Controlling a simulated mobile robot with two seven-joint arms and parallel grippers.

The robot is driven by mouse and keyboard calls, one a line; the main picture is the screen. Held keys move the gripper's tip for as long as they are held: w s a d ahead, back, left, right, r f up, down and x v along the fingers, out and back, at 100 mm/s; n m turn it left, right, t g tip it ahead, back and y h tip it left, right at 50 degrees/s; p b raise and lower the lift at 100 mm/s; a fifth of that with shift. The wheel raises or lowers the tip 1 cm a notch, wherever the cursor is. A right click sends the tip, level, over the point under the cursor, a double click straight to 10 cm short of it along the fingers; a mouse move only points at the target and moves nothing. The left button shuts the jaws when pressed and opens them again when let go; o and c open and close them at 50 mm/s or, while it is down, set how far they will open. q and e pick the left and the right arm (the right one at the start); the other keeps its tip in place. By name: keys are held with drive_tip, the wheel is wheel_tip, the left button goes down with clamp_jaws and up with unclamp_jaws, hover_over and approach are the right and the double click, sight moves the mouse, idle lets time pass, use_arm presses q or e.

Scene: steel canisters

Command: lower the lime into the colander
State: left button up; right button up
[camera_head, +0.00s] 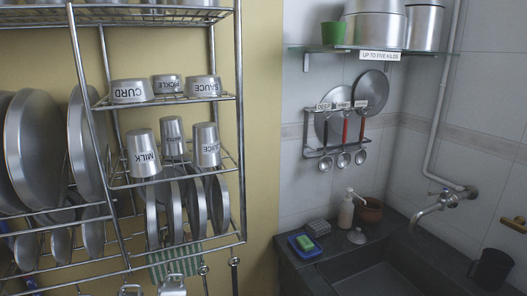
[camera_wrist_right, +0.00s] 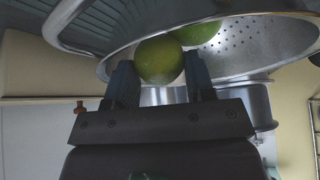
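In the right wrist view, my right gripper (camera_wrist_right: 160,84) has its two dark fingers on either side of a green lime (camera_wrist_right: 159,60), with no clear gap, so it appears shut on it. The lime overlaps the near rim of a steel colander (camera_wrist_right: 255,48) with small holes. I cannot tell how far the lime is from the colander's wall. A second green fruit (camera_wrist_right: 198,33) shows behind the held lime, against the colander's inside. The head view shows neither the colander, the limes nor my grippers. My left gripper is in no view.
The right wrist view shows a steel vessel (camera_wrist_right: 257,104) beyond the colander and a ribbed grey surface (camera_wrist_right: 100,25). In the head view, a wire rack (camera_head: 242,130) with labelled canisters and plates stands left. A dark sink (camera_head: 375,281) with a tap (camera_head: 440,201) is at lower right.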

drive_tip(key=o, duration=0.5)
